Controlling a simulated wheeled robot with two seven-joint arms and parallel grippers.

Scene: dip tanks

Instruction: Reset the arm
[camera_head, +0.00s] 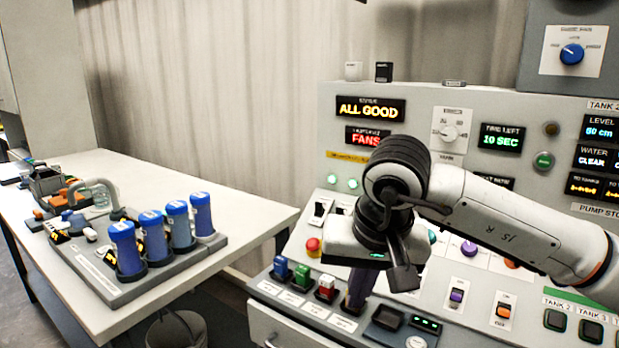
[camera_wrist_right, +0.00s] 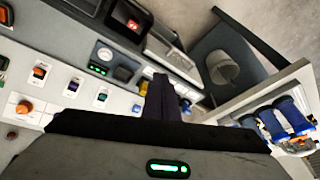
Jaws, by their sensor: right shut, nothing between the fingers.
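My right arm (camera_head: 510,222) comes in from the right in the head view and reaches over the control panel (camera_head: 335,120). My right gripper (camera_head: 357,303) points down, its dark fingers together and empty. They are just above or in front of the panel's lower ledge; I cannot tell whether they touch it. In the right wrist view the closed fingers (camera_wrist_right: 163,82) stick out past the gripper body, which has a lit green light. The wrist hides part of the panel's middle. My left gripper is in neither view.
Near the fingers are a red button (camera_head: 313,246) and blue, green and red switches (camera_head: 303,276). A white table (camera_head: 150,176) at the left bears a rack (camera_head: 113,288) of blue cylinders (camera_head: 151,235). A bucket (camera_head: 172,330) stands below. The status display (camera_head: 370,109) reads "ALL GOOD".

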